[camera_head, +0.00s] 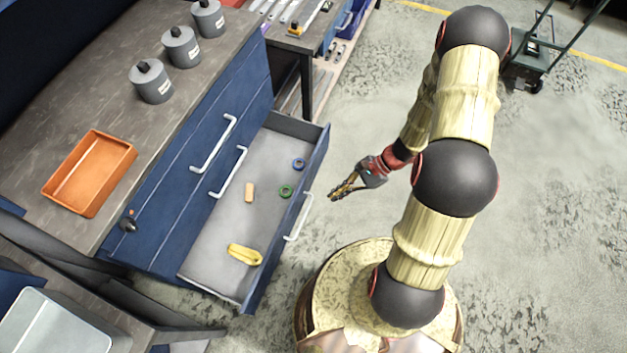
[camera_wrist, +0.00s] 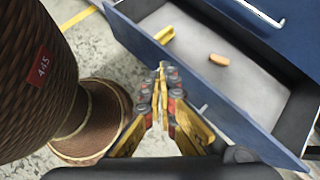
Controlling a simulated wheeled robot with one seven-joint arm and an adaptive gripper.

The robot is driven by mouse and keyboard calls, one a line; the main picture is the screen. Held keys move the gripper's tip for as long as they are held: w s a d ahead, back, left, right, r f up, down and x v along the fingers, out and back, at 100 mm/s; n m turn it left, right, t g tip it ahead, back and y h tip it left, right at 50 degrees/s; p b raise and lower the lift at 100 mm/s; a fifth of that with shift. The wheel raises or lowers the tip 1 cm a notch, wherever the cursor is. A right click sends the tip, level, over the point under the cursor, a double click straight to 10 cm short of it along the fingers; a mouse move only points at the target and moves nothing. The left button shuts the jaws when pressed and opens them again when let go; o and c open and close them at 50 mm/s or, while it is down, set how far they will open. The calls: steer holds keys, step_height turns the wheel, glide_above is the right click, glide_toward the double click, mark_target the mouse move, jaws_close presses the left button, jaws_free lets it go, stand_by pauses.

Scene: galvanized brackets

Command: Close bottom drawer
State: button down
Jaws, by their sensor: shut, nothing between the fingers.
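The bottom drawer (camera_head: 262,221) of the blue cabinet (camera_head: 165,217) is pulled far out. It holds a yellow object (camera_head: 244,254), a tan block (camera_head: 249,192), a green ring (camera_head: 286,191) and a blue ring (camera_head: 299,164). Its pale handle (camera_head: 298,218) is on the front panel. My gripper (camera_head: 336,192) is shut and empty, in front of the drawer front and to the right of it, apart from the handle in the head view. In the wrist view the shut fingers (camera_wrist: 162,72) overlap the outside of the drawer front (camera_wrist: 205,82); contact cannot be told.
Two closed drawers with pale handles (camera_head: 214,144) are above the open one. The worktop holds an orange tray (camera_head: 91,172) and several grey lidded canisters (camera_head: 151,84). A dark cart (camera_head: 532,62) stands at the back right. The floor right of my arm is clear.

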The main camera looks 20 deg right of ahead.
step_height(320, 180, down, 12)
steer(key=w+m+t+p, duration=0.1)
steer(key=w+m+t, duration=0.25)
steer(key=m, duration=0.35)
steer(key=m+t+h+b, duration=0.2)
steer(key=t, duration=0.1)
glide_toward(305, 183)
step_height(305, 183, down, 3)
steer(key=shift+w+a+r+g, duration=0.1)
steer(key=shift+w+a+g, duration=0.15)
steer(key=shift+w+a, duration=1.1)
steer(key=shift+s+a, duration=0.1)
steer(key=shift+s, duration=0.05)
steer(key=w+a+b, duration=0.9)
steer(key=w+a, duration=1)
steer(key=a, duration=0.3)
steer(key=shift+h+b, duration=0.3)
steer(key=shift+r, duration=0.1)
